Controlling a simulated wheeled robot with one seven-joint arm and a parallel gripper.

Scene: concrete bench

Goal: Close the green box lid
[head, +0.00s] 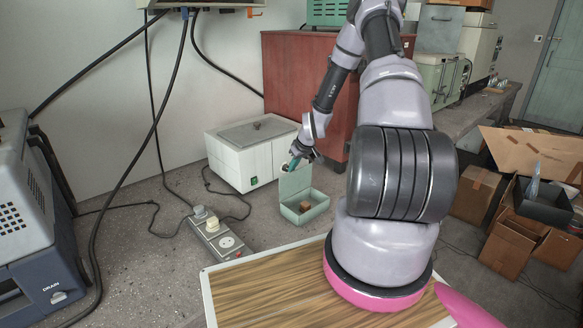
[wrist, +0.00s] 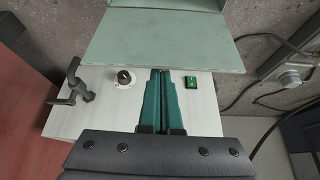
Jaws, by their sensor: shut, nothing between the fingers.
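The green box (head: 304,207) sits on the concrete bench with its lid (head: 295,181) standing up from the far edge, so the box is open. A small brown item (head: 304,206) lies inside it. My gripper (head: 291,165) is shut and empty, just above and behind the upright lid in the head view. In the wrist view the lid (wrist: 165,42) spans the top of the picture, and the shut green fingertips (wrist: 161,73) reach its near edge. I cannot tell whether they touch it.
A white appliance (head: 250,151) with a grey top stands just behind the box; its front (wrist: 110,108) shows a knob and a green switch. A power strip (head: 217,238) with cables lies left of the box. Bare bench lies between them.

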